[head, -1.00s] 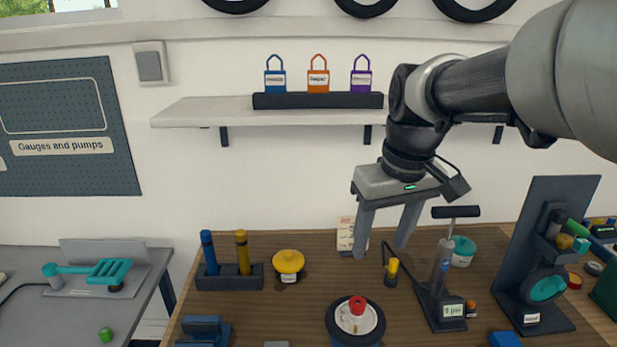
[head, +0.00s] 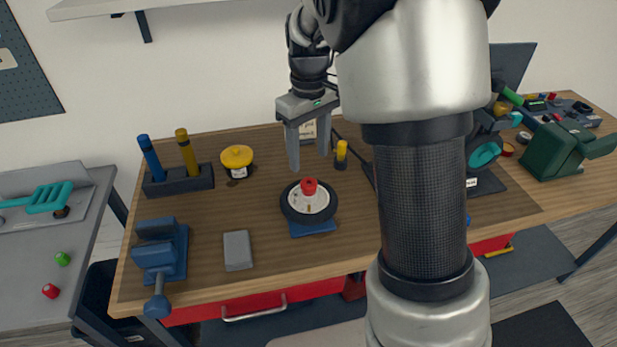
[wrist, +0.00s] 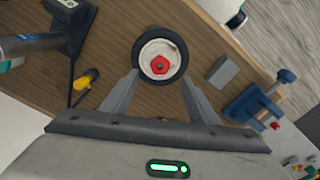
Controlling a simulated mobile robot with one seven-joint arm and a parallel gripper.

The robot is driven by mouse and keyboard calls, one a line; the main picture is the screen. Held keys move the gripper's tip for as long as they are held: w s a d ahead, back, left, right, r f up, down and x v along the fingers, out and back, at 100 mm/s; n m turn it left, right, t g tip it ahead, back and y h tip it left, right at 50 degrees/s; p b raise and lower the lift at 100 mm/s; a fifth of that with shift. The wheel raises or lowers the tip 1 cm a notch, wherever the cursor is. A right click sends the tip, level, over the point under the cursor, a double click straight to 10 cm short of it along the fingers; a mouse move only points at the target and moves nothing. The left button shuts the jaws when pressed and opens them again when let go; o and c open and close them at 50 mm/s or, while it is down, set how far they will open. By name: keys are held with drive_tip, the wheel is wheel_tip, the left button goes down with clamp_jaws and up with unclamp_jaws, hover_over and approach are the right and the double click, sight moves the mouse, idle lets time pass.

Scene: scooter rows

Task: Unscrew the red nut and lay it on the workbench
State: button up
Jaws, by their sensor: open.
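The red nut (head: 309,186) sits at the centre of a small wheel (head: 290,213) with a dark tyre and pale hub, on a blue base (head: 313,229) on the workbench (head: 200,263). In the wrist view the nut (wrist: 160,64) looks six-sided, with a lighter stud end at its middle. My gripper (head: 308,163) is open and empty, fingers pointing down, above and a little behind the wheel in the head view. In the wrist view the wheel (wrist: 180,78) lies ahead, between and beyond my fingertips (wrist: 160,75). Nothing touches the nut.
A blue vise (head: 160,250) and grey block (head: 237,250) stand left of the wheel. Behind are a tool rack (head: 178,180), a yellow-lidded pot (head: 237,157) and a yellow-topped item (head: 341,153). My arm hides part of the bench's right side.

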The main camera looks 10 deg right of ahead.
sight(309, 185)
wheel_tip(309, 185, down, 9)
drive_tip(key=shift+r, duration=0.15)
drive_tip(key=shift+c, duration=0.4)
drive_tip(key=c, duration=1)
drive_tip(key=shift+n+b, duration=0.6)
drive_tip(key=shift+n, duration=0.3)
drive_tip(key=shift+c, duration=0.2)
drive_tip(key=n, duration=0.3)
drive_tip(key=shift+n+b, duration=0.3)
drive_tip(key=shift+b, duration=0.1)
drive_tip(key=n, duration=0.6)
drive_tip(key=shift+r, duration=0.1)
drive_tip(key=n+p, duration=0.2)
drive_tip(key=n, duration=0.3)
drive_tip(key=shift+n, duration=0.4)
drive_tip(key=n+p, duration=0.1)
drive_tip(key=n, duration=0.2)
drive_tip(key=shift+p, duration=0.4)
drive_tip(key=shift+n, duration=0.8)
